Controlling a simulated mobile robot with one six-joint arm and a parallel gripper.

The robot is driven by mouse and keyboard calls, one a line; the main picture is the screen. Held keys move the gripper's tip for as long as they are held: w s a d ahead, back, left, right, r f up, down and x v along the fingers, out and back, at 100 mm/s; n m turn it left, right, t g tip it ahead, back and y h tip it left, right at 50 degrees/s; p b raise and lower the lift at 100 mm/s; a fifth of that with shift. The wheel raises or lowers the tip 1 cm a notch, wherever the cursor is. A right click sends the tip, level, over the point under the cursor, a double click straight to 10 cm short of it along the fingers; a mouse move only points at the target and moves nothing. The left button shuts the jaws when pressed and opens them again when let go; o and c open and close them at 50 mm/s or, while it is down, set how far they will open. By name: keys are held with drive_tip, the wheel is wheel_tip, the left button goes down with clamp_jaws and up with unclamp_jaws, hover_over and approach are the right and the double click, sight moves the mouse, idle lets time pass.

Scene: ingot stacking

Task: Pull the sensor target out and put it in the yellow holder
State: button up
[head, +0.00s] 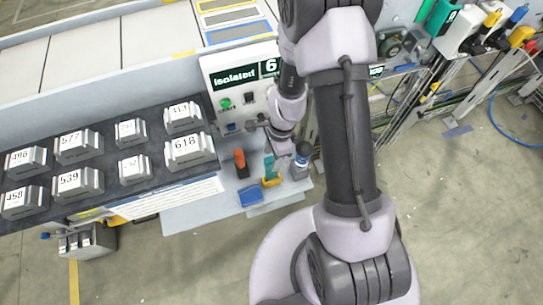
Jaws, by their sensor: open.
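A small yellow piece (271,182), which looks like the yellow holder, sits on the light grey shelf (190,215) below the panel. A teal upright part (269,165) stands at it; I cannot tell whether it is seated inside. To its left, an orange upright part (239,158) stands in a dark base. To its right is a grey block with a dark blue top (302,158). I cannot tell which part is the sensor target. My gripper (258,125) is open in front of the panel, above and behind these parts, apparently apart from them.
A blue block (250,196) lies near the shelf's front edge. A dark rack (105,180) with several numbered grey ingots is at left. Plugs and cables (470,40) are at upper right. Open floor lies right.

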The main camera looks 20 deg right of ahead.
wheel_tip(320, 180, up, 15)
drive_tip(key=d+p, duration=0.2)
drive_tip(key=p, duration=0.5)
drive_tip(key=shift+d, duration=0.15)
wheel_tip(320, 180, up, 12)
drive_tip(key=a+n+t, duration=0.2)
drive_tip(key=n, duration=0.2)
drive_tip(key=s+a+r+n+t, duration=0.2)
drive_tip(key=s+r+n, duration=0.2)
drive_tip(key=s+r, duration=0.2)
drive_tip(key=s+a+r+n+t, duration=0.1)
drive_tip(key=s+r+n, duration=0.4)
drive_tip(key=r, duration=0.5)
drive_tip(key=shift+s+a+n+t, duration=0.3)
drive_tip(key=shift+s+a+t, duration=0.1)
drive_tip(key=shift+s+a, duration=0.45)
drive_tip(key=shift+s+d, duration=0.1)
